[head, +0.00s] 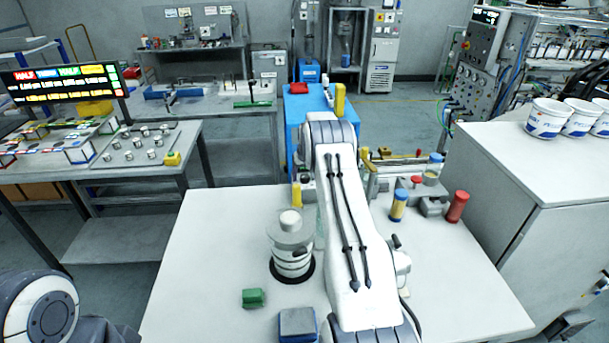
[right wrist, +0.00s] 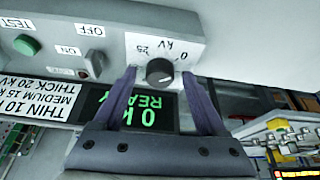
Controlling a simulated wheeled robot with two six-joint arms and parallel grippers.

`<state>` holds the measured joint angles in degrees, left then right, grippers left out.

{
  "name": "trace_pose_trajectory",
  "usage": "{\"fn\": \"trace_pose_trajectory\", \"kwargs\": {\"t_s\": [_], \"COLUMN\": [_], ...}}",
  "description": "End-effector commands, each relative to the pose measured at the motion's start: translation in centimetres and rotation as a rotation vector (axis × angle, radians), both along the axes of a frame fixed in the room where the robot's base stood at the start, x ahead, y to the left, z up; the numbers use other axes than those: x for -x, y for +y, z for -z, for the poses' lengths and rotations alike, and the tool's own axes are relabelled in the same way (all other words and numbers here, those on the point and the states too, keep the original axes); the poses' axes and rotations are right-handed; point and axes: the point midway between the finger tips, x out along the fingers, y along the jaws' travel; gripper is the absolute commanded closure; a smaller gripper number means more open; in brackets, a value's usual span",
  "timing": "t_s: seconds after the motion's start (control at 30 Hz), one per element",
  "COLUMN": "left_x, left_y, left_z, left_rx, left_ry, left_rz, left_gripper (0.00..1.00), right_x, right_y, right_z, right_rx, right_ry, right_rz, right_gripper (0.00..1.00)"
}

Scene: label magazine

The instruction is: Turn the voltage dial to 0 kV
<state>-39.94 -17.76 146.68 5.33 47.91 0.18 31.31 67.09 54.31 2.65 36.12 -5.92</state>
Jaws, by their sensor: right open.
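The voltage dial (right wrist: 160,71) is a round black knob on a white panel (right wrist: 205,25) in the right wrist view. The marks 25 and 0 and the letters kV are printed around it. I cannot tell clearly where its pointer stands. My right gripper (right wrist: 159,78) is open, with one finger on each side of the dial and a gap showing. A dark display (right wrist: 146,112) below shows a green 0 and READY, upside down and partly covered by the fingers. In the head view my right arm hides the dial and the gripper. My left gripper is out of view.
A green button (right wrist: 26,45) and a small switch (right wrist: 96,62) sit left of the dial. In the head view a white table (head: 210,230) holds a ribbed cylinder (head: 291,255), a green block (head: 253,298) and a blue-grey block (head: 297,323) near my arm.

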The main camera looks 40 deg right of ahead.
Motion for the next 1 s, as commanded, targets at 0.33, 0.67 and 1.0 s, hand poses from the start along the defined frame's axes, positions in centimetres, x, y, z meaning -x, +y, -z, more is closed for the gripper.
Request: {"fn": "trace_pose_trajectory", "kwargs": {"t_s": [0.33,0.67,1.0], "left_x": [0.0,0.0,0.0], "left_y": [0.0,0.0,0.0], "left_z": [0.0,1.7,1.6], "left_rx": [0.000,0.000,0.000], "left_ry": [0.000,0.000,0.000], "left_rz": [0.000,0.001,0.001], "left_gripper": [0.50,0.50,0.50], "right_x": [0.0,0.1,0.1], "right_y": [0.0,-0.1,-0.1], "right_z": [0.0,0.1,0.0], "right_rx": [-0.001,-0.001,-0.001], "right_ry": [0.001,0.002,0.002], "right_rz": [-0.001,-0.127,-0.139], "right_gripper": [1.00,1.00,0.44]}}
